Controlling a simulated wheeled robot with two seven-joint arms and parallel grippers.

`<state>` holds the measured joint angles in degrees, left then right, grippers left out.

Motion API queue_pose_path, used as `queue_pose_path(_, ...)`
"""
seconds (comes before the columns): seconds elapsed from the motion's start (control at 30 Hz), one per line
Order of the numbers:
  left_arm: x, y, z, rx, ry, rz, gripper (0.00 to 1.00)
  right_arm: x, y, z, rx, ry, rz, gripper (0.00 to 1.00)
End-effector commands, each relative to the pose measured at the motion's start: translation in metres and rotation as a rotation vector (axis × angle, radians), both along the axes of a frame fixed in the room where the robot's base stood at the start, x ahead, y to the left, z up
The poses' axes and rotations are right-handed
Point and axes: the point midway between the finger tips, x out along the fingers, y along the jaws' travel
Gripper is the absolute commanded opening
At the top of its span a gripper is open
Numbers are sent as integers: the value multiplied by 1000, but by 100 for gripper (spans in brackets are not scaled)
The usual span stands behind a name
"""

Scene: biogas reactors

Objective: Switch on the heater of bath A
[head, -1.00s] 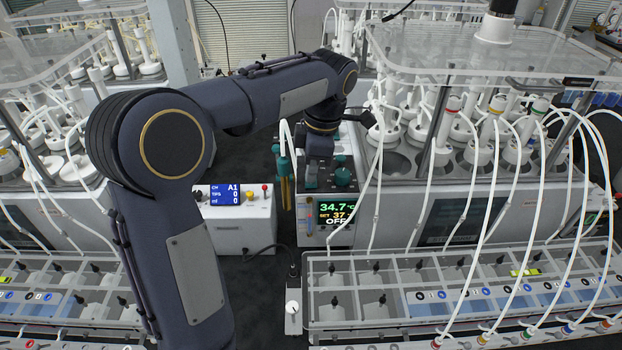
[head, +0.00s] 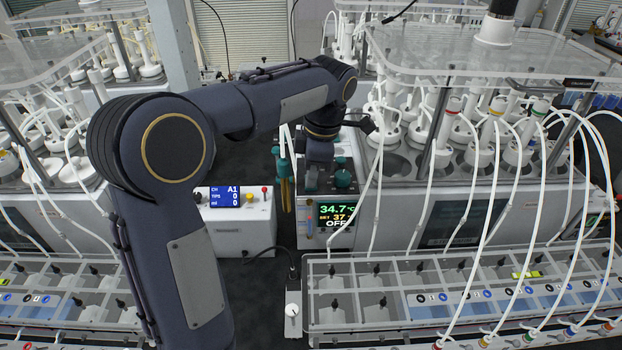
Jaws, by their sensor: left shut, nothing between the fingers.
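The heater unit of a bath has a dark display (head: 337,214) reading 34.7 °C, SET 37 and OFF. It sits at the left end of the right-hand bath (head: 400,232); no letter naming the bath is readable. My left arm reaches in from the left and bends down over the top of the heater unit. My left gripper (head: 318,180) is shut and points down at the top of the unit, just above the display. Its fingertips are small and partly hidden, so contact with a switch cannot be told. My right gripper is not in view.
A white counter box (head: 238,218) with a blue screen reading A1 stands left of the heater unit. White tubes (head: 428,200) arch from the bath's bottles to a clear rack (head: 350,270) in front. A clear cover (head: 490,55) overhangs the bath.

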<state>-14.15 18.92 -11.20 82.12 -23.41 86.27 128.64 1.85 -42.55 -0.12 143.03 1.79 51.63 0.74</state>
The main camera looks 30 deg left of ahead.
Motion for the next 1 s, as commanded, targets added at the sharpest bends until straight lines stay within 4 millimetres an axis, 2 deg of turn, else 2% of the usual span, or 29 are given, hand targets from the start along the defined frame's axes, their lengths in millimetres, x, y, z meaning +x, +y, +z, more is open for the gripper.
queue_pose_path(0.03, 0, 0, -11, 0, 0, 0, 0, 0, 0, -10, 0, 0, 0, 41)
queue_pose_path(0.27, 0, 0, -12, 0, 0, 0, 0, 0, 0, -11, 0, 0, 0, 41)
queue_pose_path(1.0, 0, 0, 50, 0, 0, 0, 0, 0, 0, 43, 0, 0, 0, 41)
